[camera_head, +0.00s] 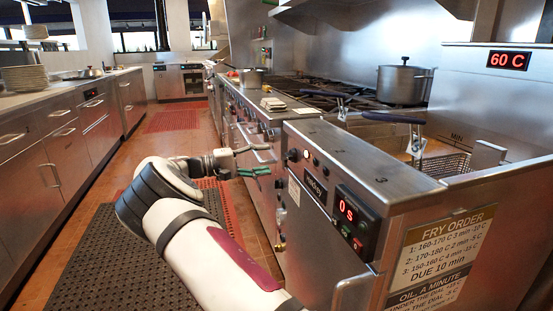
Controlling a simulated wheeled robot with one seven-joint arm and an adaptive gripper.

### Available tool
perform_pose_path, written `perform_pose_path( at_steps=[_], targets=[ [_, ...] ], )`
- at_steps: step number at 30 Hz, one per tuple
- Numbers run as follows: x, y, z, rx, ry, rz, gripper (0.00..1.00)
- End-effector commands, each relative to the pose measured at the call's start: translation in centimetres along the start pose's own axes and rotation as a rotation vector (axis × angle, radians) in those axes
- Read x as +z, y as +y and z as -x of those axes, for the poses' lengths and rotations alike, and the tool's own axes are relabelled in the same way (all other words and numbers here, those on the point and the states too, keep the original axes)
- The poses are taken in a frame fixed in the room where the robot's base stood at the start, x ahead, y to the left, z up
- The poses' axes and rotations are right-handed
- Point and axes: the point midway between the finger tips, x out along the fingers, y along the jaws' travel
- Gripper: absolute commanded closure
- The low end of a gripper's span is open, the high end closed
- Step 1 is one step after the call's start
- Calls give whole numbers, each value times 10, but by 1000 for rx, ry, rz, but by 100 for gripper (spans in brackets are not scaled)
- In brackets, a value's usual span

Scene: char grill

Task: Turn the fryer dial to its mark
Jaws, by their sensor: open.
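The fryer (352,160) stands at the right with a steel front panel. The dial's mark is too small to make out. My gripper (265,160) is open and empty, its fingers pointing right towards the dial. It is left of the dial and looks apart from it, though the exact gap is hard to judge.
A timer box (357,219) reads 0 S, and a display (508,61) reads 60 C. Two basket handles (393,118) stick out over the fryer. A pot (403,84) stands on the range. The aisle has dark mats (95,255) and open floor.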

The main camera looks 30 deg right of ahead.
Motion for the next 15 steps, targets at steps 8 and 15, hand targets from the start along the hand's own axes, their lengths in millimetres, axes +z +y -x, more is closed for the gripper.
perform_pose_path(
  at_steps=[8,15],
  targets=[
    [0,0,42,0,2,0,47],
    [0,-1,50,0,-1,1,47]
  ],
)
